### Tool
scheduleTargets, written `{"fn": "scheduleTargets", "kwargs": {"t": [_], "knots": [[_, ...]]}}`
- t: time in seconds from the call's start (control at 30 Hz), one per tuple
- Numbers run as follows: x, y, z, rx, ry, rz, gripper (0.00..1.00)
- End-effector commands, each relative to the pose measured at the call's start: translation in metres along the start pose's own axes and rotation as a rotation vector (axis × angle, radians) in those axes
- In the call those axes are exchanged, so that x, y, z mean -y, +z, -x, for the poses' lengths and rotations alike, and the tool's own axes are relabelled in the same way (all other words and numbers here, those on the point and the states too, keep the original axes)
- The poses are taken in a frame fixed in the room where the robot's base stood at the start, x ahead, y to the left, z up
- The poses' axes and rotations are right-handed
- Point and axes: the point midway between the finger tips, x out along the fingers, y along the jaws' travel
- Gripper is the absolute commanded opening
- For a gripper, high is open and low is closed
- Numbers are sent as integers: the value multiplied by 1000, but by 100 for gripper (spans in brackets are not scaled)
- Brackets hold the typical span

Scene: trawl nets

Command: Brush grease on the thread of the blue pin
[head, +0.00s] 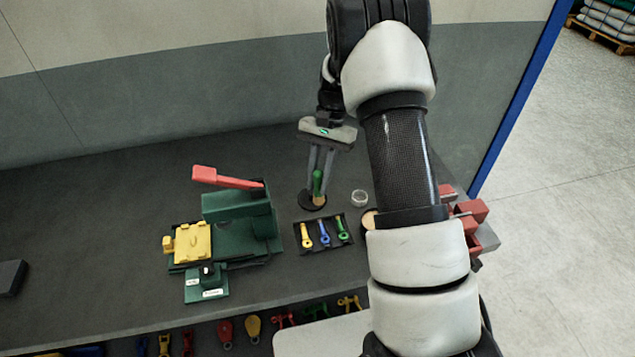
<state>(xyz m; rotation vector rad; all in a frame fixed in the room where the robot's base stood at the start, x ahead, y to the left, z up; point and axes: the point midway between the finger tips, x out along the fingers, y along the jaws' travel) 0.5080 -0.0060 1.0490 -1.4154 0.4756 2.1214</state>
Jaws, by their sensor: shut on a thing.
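My gripper (317,172) points down near the back middle of the table, shut on a green-handled brush (317,183). The brush stands upright in the fingers, its tan lower end just over or in a round black holder (306,205); I cannot tell whether they touch. The blue pin (323,233) lies in the middle of a small dark tray (301,251), in front of my gripper, between a yellow piece (306,236) and a green piece (343,229). Its thread is too small to make out. A round tan-topped pot (369,219), perhaps grease, is partly hidden by my arm.
A green fixture (236,222) with a red lever and yellow block stands left of the tray. A small clear dish (359,198) is right of the holder. Red blocks (470,212) sit behind my arm at right. Coloured fittings hang along the front edge. The table's left is mostly clear.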

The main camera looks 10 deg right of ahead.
Motion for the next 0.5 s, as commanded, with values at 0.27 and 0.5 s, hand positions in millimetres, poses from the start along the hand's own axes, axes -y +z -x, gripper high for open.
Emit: {"fn": "scheduleTargets", "kwargs": {"t": [0.27,0.5], "knots": [[-3,7,15,-1,0,0,0],[-4,8,15,-1,1,0,0]]}}
